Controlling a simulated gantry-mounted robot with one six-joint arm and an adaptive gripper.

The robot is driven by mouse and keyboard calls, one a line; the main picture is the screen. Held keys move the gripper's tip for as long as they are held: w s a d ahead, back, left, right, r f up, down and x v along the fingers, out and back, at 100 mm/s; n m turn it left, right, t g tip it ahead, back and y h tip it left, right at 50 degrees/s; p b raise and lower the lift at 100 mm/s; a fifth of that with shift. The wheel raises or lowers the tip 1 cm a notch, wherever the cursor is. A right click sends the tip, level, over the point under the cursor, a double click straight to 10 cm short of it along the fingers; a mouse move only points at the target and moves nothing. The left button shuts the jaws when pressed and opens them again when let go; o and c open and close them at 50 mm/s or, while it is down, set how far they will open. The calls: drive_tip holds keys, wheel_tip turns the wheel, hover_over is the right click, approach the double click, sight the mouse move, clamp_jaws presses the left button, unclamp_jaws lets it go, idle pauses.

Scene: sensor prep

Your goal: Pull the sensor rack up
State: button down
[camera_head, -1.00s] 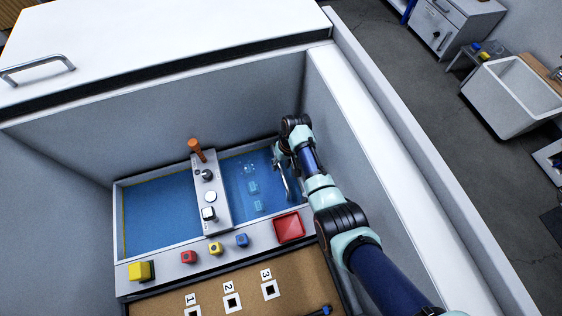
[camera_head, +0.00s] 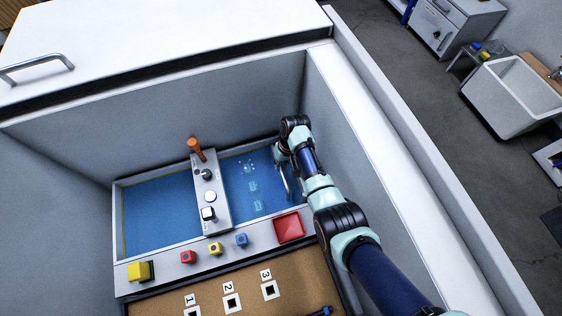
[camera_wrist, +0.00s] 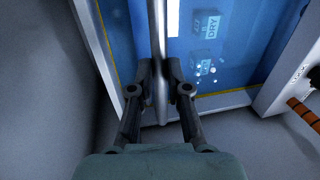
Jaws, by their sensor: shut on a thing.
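My gripper (camera_head: 280,153) is at the right end of the right-hand blue basin (camera_head: 236,176). It is shut on a thin silver bar, the rack handle (camera_head: 286,184), which arches over the basin. The wrist view shows both fingers (camera_wrist: 160,82) closed around this handle (camera_wrist: 158,40). Small pale blocks (camera_wrist: 203,66) show in the blue basin beside the handle, one near a "DRY" label (camera_wrist: 212,27). The rack's body below the handle cannot be made out.
A grey divider (camera_head: 211,196) with an orange-handled lever (camera_head: 196,150) and knobs separates the basins. Tall tank walls (camera_head: 330,110) are close to my arm.

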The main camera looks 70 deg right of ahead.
wheel_tip(320, 180, up, 14)
drive_tip(key=p, duration=1.3)
drive_tip(key=shift+f+p, duration=0.2)
drive_tip(key=shift+p, duration=0.1)
drive_tip(key=shift+f, duration=0.1)
drive_tip(key=c, duration=1.1)
unclamp_jaws()
drive_tip(key=shift+c, duration=0.2)
wheel_tip(320, 180, up, 12)
drive_tip(key=s+d, duration=0.1)
drive_tip(key=shift+s+d, duration=0.2)
drive_tip(key=shift+s, duration=0.2)
drive_tip(key=shift+f, duration=0.15)
